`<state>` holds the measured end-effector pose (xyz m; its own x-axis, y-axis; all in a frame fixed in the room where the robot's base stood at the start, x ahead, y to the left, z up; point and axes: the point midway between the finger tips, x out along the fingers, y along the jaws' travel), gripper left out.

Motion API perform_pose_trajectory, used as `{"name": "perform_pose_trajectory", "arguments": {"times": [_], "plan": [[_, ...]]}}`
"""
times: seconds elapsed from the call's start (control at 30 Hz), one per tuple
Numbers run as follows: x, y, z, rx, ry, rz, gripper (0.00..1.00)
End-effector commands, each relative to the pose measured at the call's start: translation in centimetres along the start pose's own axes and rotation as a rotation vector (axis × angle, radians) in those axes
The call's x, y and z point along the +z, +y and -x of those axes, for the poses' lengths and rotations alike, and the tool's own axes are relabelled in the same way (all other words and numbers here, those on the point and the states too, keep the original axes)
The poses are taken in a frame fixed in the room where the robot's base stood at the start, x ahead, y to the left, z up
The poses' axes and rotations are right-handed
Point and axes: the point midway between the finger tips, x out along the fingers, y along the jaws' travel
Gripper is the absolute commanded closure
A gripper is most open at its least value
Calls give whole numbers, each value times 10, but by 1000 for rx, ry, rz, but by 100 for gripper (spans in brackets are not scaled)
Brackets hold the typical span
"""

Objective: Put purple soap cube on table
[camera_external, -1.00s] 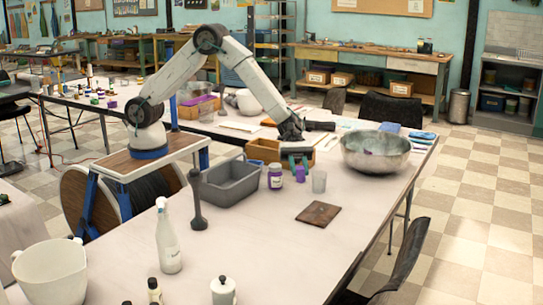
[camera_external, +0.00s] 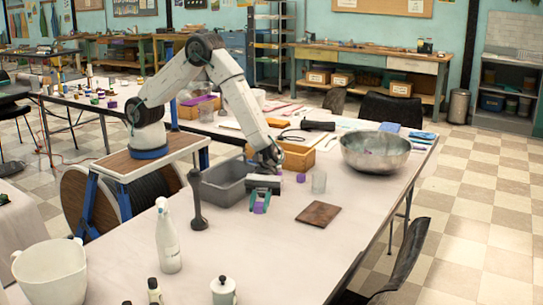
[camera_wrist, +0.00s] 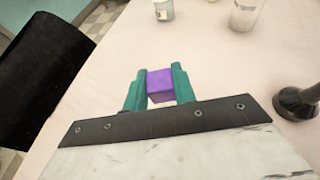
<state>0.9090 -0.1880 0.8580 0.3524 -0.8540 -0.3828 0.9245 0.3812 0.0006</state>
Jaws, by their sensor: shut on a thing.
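A purple cube (camera_external: 259,208) sits between the teal fingertips of my gripper (camera_external: 260,203). In the wrist view the cube (camera_wrist: 161,86) is gripped between both teal fingers (camera_wrist: 159,88). The gripper points down over the light table (camera_external: 256,260), in front of the grey bin. I cannot tell whether the cube touches the table. Another small purple block (camera_external: 301,177) stands on the table just right of the gripper, beside the clear cup.
A grey bin (camera_external: 224,188) is close behind and left of my gripper, with a dark upright tool (camera_external: 198,205) left of it. A clear cup (camera_external: 319,183), brown board (camera_external: 319,214) and metal bowl (camera_external: 376,153) lie to the right. The table's front middle is clear.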

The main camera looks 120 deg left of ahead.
Motion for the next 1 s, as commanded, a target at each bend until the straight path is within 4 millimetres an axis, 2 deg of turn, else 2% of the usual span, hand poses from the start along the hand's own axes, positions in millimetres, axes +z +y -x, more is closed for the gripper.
{"name": "perform_pose_trajectory", "arguments": {"times": [0.03,0.2,0.43,0.6,1.0], "plan": [[-12,-1,-4,-1,2,5,95],[-39,0,-15,-1,2,4,95],[-56,0,-22,-1,2,3,95],[-78,-1,-32,-1,2,4,95],[-84,0,-34,-1,2,2,95]]}}
